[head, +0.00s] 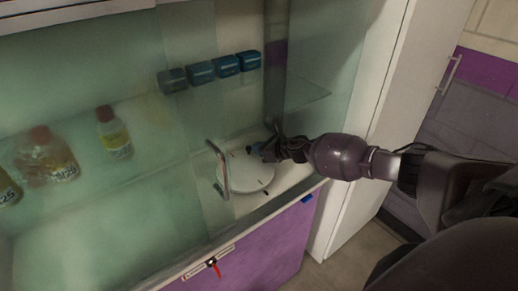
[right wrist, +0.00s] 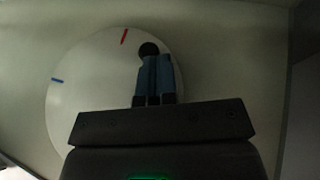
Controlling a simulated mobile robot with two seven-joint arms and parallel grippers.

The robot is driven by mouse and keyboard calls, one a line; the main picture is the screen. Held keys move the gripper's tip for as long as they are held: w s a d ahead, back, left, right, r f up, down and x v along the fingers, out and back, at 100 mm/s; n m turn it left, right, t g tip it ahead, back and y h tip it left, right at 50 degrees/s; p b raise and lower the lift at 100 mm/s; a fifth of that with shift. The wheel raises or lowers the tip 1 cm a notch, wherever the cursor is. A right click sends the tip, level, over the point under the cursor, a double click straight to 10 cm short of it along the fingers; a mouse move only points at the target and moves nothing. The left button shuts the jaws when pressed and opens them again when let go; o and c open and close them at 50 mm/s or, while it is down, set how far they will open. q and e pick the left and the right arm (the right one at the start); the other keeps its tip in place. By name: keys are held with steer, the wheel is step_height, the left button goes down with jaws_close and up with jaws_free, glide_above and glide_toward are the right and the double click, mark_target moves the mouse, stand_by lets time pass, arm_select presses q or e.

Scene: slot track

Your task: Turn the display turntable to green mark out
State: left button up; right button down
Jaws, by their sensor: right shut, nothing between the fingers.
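The display turntable (head: 246,178) is a round white disc on the cabinet floor behind the glass. In the right wrist view the disc (right wrist: 95,100) shows a red mark (right wrist: 124,36) near its far edge and a blue mark (right wrist: 57,80) at its left edge. A dark round knob (right wrist: 148,50) stands at my fingertips. I see no green mark; my gripper covers part of the disc. My right gripper (head: 260,150) reaches in from the right over the disc's far side. Its blue fingers (right wrist: 154,72) are shut and empty, close to the knob; contact cannot be told. My left gripper is out of view.
A glass pane with a metal handle (head: 218,170) stands just left of the turntable. A glass shelf above holds blue boxes (head: 201,72) and bottles (head: 114,133). A white side panel (head: 362,120) bounds the right. A red key (head: 215,268) hangs at the front edge.

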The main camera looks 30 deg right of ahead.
steer(key=shift+s+d+r, duration=0.25)
steer(key=shift+s, duration=0.25)
steer(key=p+v, duration=0.1)
steer(key=v, duration=0.8)
steer(key=shift+a, duration=0.1)
steer(key=shift+s+r, duration=0.15)
steer(key=shift+s, duration=0.15)
